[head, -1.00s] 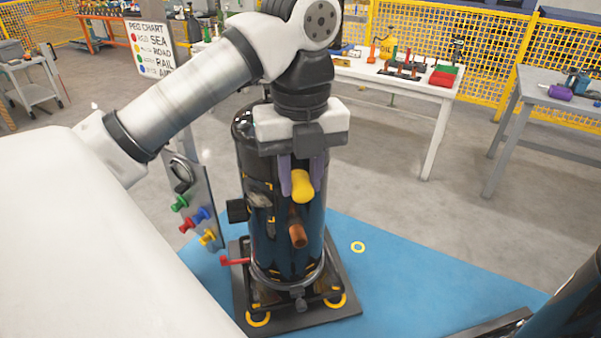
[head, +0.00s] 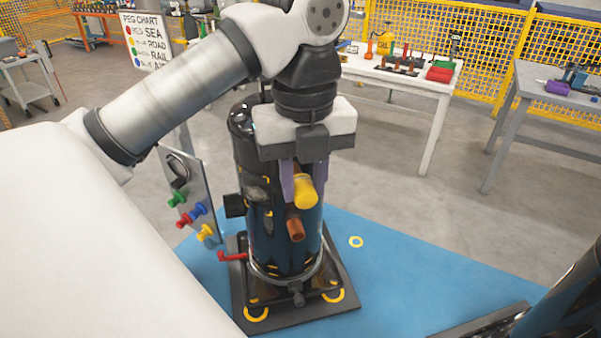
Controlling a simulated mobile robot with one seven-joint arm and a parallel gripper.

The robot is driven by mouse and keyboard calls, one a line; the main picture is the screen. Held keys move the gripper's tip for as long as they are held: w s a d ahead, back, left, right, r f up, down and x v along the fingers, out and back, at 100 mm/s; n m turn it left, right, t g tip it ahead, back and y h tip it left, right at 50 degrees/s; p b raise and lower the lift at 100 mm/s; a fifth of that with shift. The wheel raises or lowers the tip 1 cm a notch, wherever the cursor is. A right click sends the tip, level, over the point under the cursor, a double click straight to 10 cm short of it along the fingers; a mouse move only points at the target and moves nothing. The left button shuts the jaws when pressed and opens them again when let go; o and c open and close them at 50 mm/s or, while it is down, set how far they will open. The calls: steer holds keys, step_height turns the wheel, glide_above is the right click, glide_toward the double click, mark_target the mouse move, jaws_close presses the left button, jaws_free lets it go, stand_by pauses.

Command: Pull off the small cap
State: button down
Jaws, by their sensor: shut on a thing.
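The small cap (head: 306,193) is yellow and rounded, in front of the upper part of the dark compressor (head: 262,232). My gripper (head: 304,187), with purple fingers pointing down, is shut on the cap. The fingers and cap hide what lies behind them, so I cannot tell whether the cap still touches a pipe stub. A bare copper-coloured stub (head: 295,229) sticks out of the compressor just below the cap.
The compressor stands upright on a dark pallet (head: 339,298) on a blue mat (head: 400,271). A peg board (head: 199,189) with coloured pegs stands close at its left. A red handle (head: 232,256) is low at the left. Another dark cylinder (head: 571,307) is at lower right.

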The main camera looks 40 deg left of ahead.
mark_target(310, 197)
steer(key=shift+s+d+b, duration=0.2)
steer(key=shift+s+d, duration=0.25)
steer(key=shift+d, duration=0.25)
steer(key=shift+s+d+b, duration=0.15)
steer(key=shift+s+d, duration=0.3)
steer(key=shift+d, duration=0.25)
